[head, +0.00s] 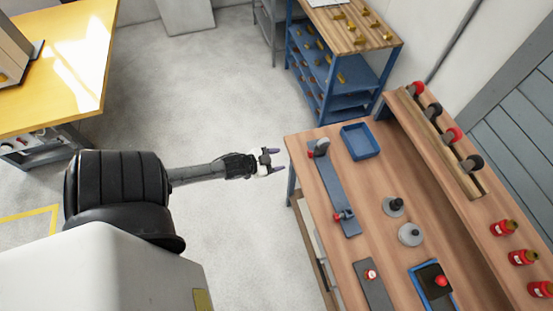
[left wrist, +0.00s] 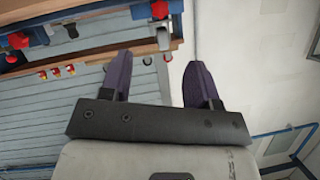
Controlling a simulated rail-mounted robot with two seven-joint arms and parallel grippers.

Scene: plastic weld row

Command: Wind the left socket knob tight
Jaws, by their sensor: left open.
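A long blue-grey rail (head: 332,190) lies on the wooden workbench. Two red star-shaped knobs show in the left wrist view, one at the top (left wrist: 160,9) and one at the left (left wrist: 18,40). I cannot tell for certain which is the left socket knob. My left gripper (head: 274,160) is open and empty, just left of the bench edge and apart from the knobs. Its purple fingers also show in the left wrist view (left wrist: 159,80).
A blue tray (head: 360,141), grey round parts (head: 410,235), a dark plate with a red button (head: 371,275) and a blue-edged pad (head: 433,283) are on the bench. A shelf (head: 440,145) with knobbed parts and red bottles (head: 522,257) stands on the right. Floor left of the bench is clear.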

